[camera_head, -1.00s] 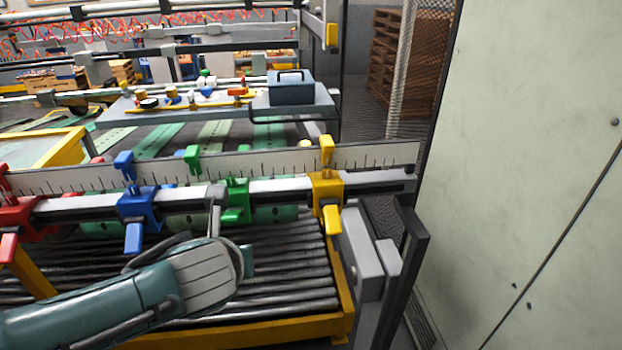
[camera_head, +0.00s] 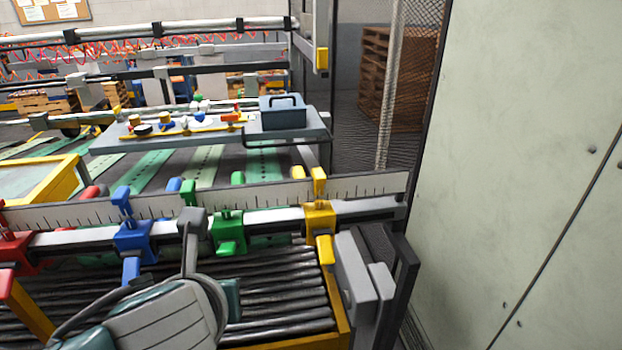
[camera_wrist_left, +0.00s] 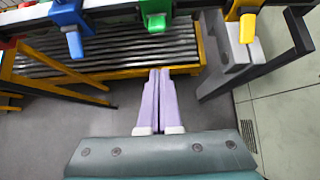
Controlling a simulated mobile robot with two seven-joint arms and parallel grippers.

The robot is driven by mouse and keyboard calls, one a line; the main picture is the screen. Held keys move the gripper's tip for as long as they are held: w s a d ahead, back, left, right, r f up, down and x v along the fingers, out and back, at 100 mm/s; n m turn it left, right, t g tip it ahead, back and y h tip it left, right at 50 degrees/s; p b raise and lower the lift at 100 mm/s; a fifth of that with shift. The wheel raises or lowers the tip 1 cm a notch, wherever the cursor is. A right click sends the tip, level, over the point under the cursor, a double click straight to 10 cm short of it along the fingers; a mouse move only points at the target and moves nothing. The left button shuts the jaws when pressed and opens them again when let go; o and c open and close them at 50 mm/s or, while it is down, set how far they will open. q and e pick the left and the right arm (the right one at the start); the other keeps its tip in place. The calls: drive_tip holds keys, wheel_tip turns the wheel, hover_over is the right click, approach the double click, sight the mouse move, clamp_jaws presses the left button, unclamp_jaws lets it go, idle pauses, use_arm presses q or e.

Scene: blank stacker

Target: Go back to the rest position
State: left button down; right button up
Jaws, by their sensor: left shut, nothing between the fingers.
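My left gripper (camera_wrist_left: 160,74) shows in the left wrist view with its two pale lavender fingers together and nothing between them. They point towards the near edge of a roller bed and appear over grey floor, apart from the coloured stops. In the head view my left arm (camera_head: 160,318) comes in at the bottom left in front of the rollers, and its fingers are hidden there. My right gripper is not in view.
A rail with a ruler holds red (camera_head: 18,252), blue (camera_head: 135,236), green (camera_head: 228,228) and yellow (camera_head: 319,218) stops. Rollers (camera_head: 275,300) lie below. A grey bracket (camera_head: 357,268) stands right of them, beside a pale cabinet (camera_head: 520,150). A toolbox (camera_head: 283,118) sits on a shelf behind.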

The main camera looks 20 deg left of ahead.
use_arm(q)
drive_tip(key=s+d+r+n+g+h+p, duration=0.2)
drive_tip(key=s+r+n+p, duration=0.2)
drive_tip(key=s+r+n, duration=0.4)
drive_tip(key=s+d+r+n+g+h+p, duration=0.2)
drive_tip(key=s+r+n+p, duration=0.3)
drive_tip(key=n, duration=1.4)
drive_tip(key=s+d+r+h, duration=0.1)
drive_tip(key=s+r, duration=0.3)
drive_tip(key=shift+s+d+n, duration=0.3)
drive_tip(key=shift+s+d, duration=0.05)
